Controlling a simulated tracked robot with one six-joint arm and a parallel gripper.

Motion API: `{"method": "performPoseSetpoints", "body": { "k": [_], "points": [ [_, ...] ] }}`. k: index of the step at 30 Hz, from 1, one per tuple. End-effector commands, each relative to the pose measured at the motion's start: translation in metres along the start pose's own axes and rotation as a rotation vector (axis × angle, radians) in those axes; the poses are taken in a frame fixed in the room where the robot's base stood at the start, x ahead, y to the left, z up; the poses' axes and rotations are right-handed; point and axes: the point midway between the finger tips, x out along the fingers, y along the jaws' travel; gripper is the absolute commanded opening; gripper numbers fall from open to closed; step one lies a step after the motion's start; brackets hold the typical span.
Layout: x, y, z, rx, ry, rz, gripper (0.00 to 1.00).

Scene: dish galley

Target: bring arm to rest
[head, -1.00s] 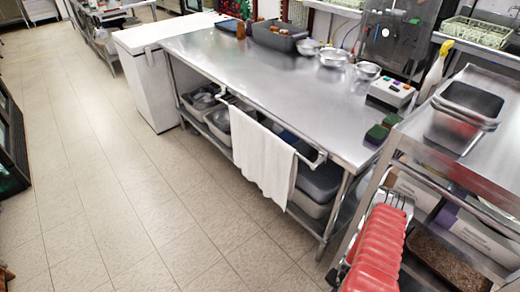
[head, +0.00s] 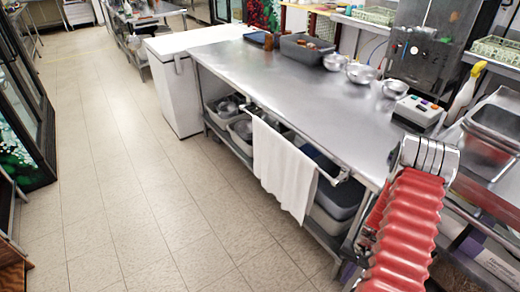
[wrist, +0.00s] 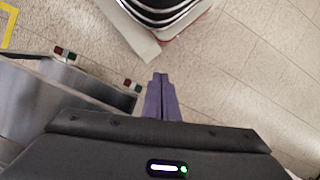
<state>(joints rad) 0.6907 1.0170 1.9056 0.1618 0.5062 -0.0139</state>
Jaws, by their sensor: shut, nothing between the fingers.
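My gripper (wrist: 160,78) shows in the wrist view as two narrow purple fingers pressed together. Nothing is between them, and they point out over the pale tiled floor (wrist: 235,75). In the head view my arm, with a red ribbed cover and a silver ringed part, rises at the lower right in front of the near end of the steel table (head: 290,85). The gripper's fingers cannot be made out in that view.
A white towel (head: 283,170) hangs from the table's side rail. Bowls, a grey tub (head: 306,48) and a control box (head: 419,112) stand on the table. A spray bottle (head: 463,95) and steel pans (head: 490,140) are at the right. The floor aisle (head: 140,200) at left is clear.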

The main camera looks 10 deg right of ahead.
Motion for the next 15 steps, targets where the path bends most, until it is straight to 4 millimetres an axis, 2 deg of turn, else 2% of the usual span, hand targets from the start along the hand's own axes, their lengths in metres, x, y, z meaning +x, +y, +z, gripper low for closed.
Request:
{"method": "performPoseSetpoints", "body": {
  "k": [1,3,15],
  "points": [
    [-0.015,-0.006,0.003,-0.018,0.005,0.003,0.00],
    [-0.033,-0.013,0.009,-0.038,0.009,0.008,0.00],
    [-0.126,-0.049,0.049,-0.157,0.040,0.035,0.00]
  ]
}}
